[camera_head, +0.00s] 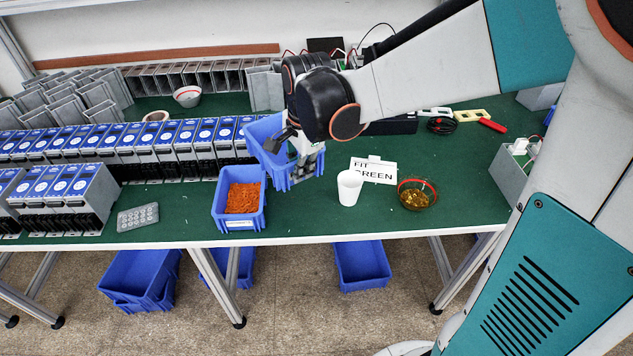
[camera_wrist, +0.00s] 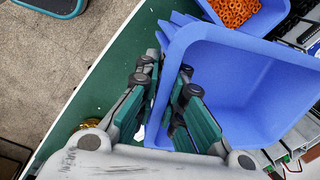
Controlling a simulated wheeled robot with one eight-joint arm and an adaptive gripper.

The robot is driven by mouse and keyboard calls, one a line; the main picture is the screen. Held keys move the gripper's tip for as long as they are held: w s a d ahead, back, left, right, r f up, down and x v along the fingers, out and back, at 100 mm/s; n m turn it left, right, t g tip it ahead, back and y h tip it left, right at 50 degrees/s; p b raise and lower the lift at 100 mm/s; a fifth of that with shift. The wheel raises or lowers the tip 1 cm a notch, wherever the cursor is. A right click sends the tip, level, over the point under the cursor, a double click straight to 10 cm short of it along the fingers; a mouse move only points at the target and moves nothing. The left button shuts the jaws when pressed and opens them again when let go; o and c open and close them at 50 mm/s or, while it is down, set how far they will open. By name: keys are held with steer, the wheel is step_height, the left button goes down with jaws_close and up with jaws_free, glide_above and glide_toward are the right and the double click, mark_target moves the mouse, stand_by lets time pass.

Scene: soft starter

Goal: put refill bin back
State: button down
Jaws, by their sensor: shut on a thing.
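My gripper (camera_head: 304,168) is shut on the wall of a blue bin (camera_head: 267,160). In the wrist view, one finger of my gripper (camera_wrist: 165,100) is on each side of the bin's near wall. The held bin (camera_wrist: 235,85) looks empty inside and is tilted in the head view. It appears above the bench, just behind and right of a second blue bin (camera_head: 222,211) full of small orange parts (camera_head: 243,198). My wrist hides part of the held bin in the head view. I cannot tell whether the two bins touch.
A white cup (camera_head: 349,189), a sign (camera_head: 374,171) and a bowl of yellowish parts (camera_head: 414,195) stand to the right. Rows of blue-faced units (camera_head: 140,145) fill the left. Blue bins (camera_head: 361,265) sit under the bench. Green bench top (camera_head: 460,185) is clear at right.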

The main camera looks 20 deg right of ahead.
steer(key=f+m+b, duration=0.2)
steer(key=f, duration=0.3)
steer(key=s+f+m+b, duration=0.1)
steer(key=f+m+b, duration=0.1)
steer(key=f, duration=0.4)
steer(key=f+m+h+b, duration=0.1)
steer(key=f+m+b, duration=0.1)
steer(key=f, duration=0.4)
steer(key=shift+s+a+f+b, duration=0.15)
steer(key=shift+s+a+b, duration=0.15)
steer(key=shift+a+b, duration=0.1)
steer(key=c, duration=2.1)
jaws_free()
steer(key=shift+f, duration=0.1)
steer(key=shift+c, duration=0.2)
steer(key=o, duration=0.4)
steer(key=shift+o, duration=0.2)
